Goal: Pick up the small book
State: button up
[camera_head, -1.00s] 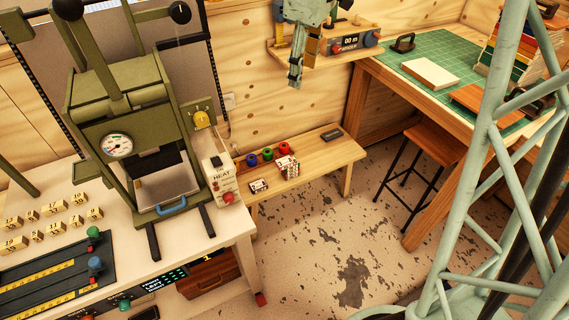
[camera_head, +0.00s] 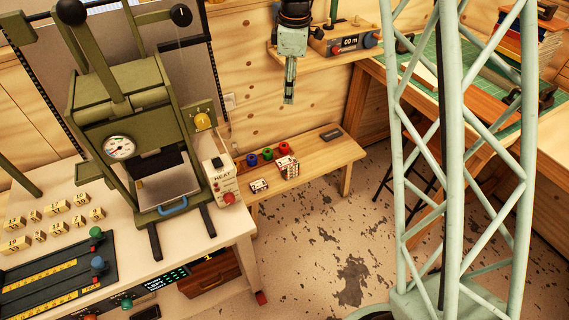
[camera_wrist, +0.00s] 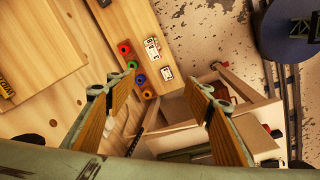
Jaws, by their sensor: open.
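My gripper (camera_head: 289,97) hangs fingers-down in front of the plywood wall in the head view, above the low bench. In the wrist view my gripper (camera_wrist: 148,92) has its two wood-faced fingers wide apart, with nothing between them. I cannot tell for certain which thing is the small book. Small red-and-white blocks (camera_head: 288,166) lie on the bench and also show in the wrist view (camera_wrist: 152,48).
The low bench (camera_head: 325,158) carries blue, green and red rolls (camera_head: 267,153) and a dark block. A green press (camera_head: 130,130) stands on the white table at left. The floor (camera_head: 330,240) is clear.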

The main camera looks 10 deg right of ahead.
jog(key=w+f+n+p, duration=0.15)
jog(key=w+f, duration=0.25)
jog(key=f, duration=0.5)
jog(key=w+f+n+b, duration=0.15)
jog(key=w+f, duration=0.25)
jog(key=f, duration=0.4)
jog(key=n+g, duration=0.1)
jog(key=n, duration=0.2)
send_over(285, 161)
notch_tip(285, 161, down, 14)
jog(key=shift+f, duration=0.8)
jog(key=shift+f, duration=0.1)
jog(key=shift+f, duration=4.2)
jog(key=shift+f+b, duration=0.15)
jog(key=shift+b, duration=0.15)
jog(key=shift+a+f+b, duration=0.1)
jog(key=shift+f+b, duration=0.25)
jog(key=shift+f, duration=2.1)
jog(key=shift+c, duration=0.8)
jog(key=c, duration=0.9)
